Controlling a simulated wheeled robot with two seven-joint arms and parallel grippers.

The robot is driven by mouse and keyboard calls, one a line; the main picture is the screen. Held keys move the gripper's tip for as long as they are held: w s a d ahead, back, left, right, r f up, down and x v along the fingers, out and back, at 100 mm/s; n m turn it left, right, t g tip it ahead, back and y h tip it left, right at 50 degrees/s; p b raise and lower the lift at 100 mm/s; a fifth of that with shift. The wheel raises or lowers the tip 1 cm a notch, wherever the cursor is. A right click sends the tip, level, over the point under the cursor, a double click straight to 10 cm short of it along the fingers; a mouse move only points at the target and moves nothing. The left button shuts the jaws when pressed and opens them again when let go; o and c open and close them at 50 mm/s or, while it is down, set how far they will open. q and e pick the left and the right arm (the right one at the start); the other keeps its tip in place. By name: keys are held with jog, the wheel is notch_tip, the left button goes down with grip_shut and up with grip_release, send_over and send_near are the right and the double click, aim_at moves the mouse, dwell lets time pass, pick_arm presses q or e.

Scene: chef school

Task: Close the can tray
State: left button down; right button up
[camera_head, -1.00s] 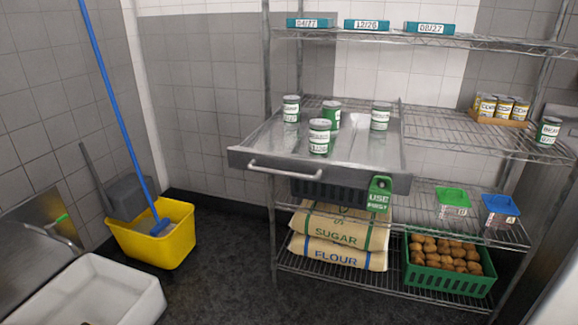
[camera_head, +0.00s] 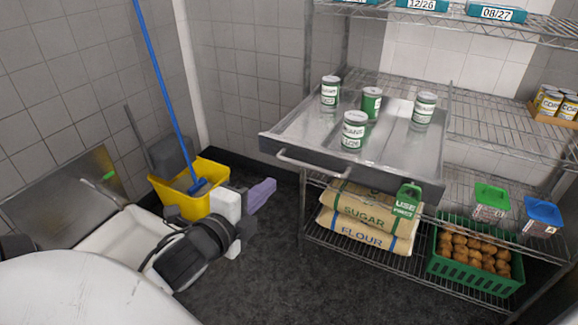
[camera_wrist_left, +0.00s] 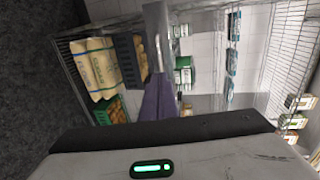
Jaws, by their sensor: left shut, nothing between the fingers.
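The metal can tray (camera_head: 395,180) sticks out from the middle of the wire rack, past the shelf edge. Its bar handle (camera_head: 312,168) is on the front face. Several green-labelled cans (camera_head: 354,130) stand upright in the tray. My left gripper (camera_head: 264,191) has purple fingers that are shut and empty. It is left of the tray and lower in the picture, apart from the handle. In the left wrist view, the purple fingers (camera_wrist_left: 158,98) point toward the rack, with the tray (camera_wrist_left: 158,38) beyond them. My right gripper is not in view.
Sacks (camera_head: 365,225), a green crate of brown produce (camera_head: 475,262) and small lidded tubs (camera_head: 490,202) are on the lower shelves. A yellow mop bucket (camera_head: 185,190) stands behind my left arm. Dark floor (camera_head: 270,265) is clear before the rack.

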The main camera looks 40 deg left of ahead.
aim_at(296, 164)
pick_arm(q)
jog(key=p+x, duration=0.1)
jog(key=x, duration=1)
jog(key=shift+d+f, duration=0.1)
jog(key=shift+w, duration=0.1)
